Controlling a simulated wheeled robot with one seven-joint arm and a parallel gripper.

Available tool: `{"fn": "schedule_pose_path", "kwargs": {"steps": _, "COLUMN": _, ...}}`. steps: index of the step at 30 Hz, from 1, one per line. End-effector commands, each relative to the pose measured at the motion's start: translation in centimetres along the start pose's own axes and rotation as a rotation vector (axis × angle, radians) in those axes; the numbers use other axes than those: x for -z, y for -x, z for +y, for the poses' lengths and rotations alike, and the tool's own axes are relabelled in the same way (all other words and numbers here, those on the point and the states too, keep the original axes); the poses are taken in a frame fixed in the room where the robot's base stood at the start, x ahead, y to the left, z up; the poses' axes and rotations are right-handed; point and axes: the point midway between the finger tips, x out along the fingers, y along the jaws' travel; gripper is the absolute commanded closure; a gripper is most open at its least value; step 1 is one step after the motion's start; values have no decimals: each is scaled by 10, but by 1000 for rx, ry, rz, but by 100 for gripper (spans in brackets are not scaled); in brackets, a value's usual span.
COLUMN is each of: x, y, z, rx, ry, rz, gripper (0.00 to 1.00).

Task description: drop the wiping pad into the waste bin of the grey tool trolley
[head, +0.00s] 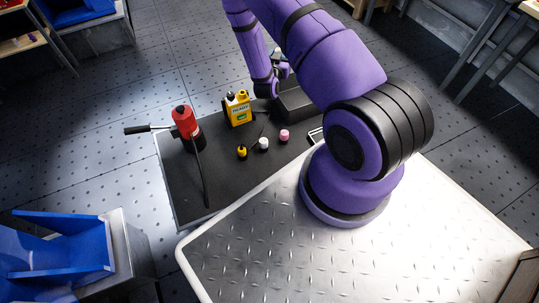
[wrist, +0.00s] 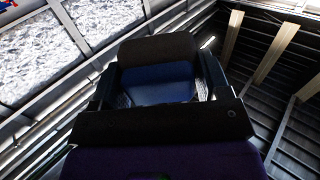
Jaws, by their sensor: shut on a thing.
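My gripper (head: 281,73) is beyond the dark top of the tool trolley (head: 190,192), close to the far-right dark box (head: 296,104), which looks like the waste bin. In the wrist view my gripper (wrist: 158,85) is shut on a blue and dark block (wrist: 156,82), which appears to be the wiping pad. It fills the space between the two fingers. In the head view the pad cannot be made out, and my arm covers part of the box. The inside of the box is not clearly visible.
On the trolley stand a red bottle (head: 185,121), a yellow jug (head: 238,108) and small yellow (head: 242,152), white (head: 264,144) and pink (head: 284,135) pieces. Blue bins (head: 60,258) stand at lower left. Bare floor (head: 160,80) lies behind the trolley.

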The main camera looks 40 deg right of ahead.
Motion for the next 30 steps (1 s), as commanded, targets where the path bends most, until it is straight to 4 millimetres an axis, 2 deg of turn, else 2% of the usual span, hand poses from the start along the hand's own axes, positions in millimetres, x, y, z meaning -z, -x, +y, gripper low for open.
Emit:
{"fn": "schedule_pose_path", "kwargs": {"steps": 1, "x": -7, "y": -8, "z": 19, "rx": -72, "ry": 3, "rz": -1, "gripper": 49}}
{"fn": "schedule_pose_path", "kwargs": {"steps": 4, "x": -16, "y": -20, "z": 51, "rx": -196, "ry": 2, "rz": -6, "gripper": 49}}
{"fn": "schedule_pose_path", "kwargs": {"steps": 6, "x": -20, "y": -25, "z": 68, "rx": -262, "ry": 1, "rz": -8, "gripper": 49}}
{"fn": "schedule_pose_path", "kwargs": {"steps": 10, "x": -24, "y": -29, "z": 87, "rx": -335, "ry": 1, "rz": -12, "gripper": 49}}
{"fn": "schedule_pose_path", "kwargs": {"steps": 16, "x": -35, "y": -30, "z": 92, "rx": -356, "ry": 1, "rz": -13, "gripper": 49}}
{"fn": "schedule_pose_path", "kwargs": {"steps": 24, "x": -64, "y": -30, "z": 90, "rx": -354, "ry": 2, "rz": -14, "gripper": 49}}
{"fn": "schedule_pose_path", "kwargs": {"steps": 30, "x": -79, "y": -30, "z": 90, "rx": -354, "ry": 1, "rz": -13, "gripper": 49}}
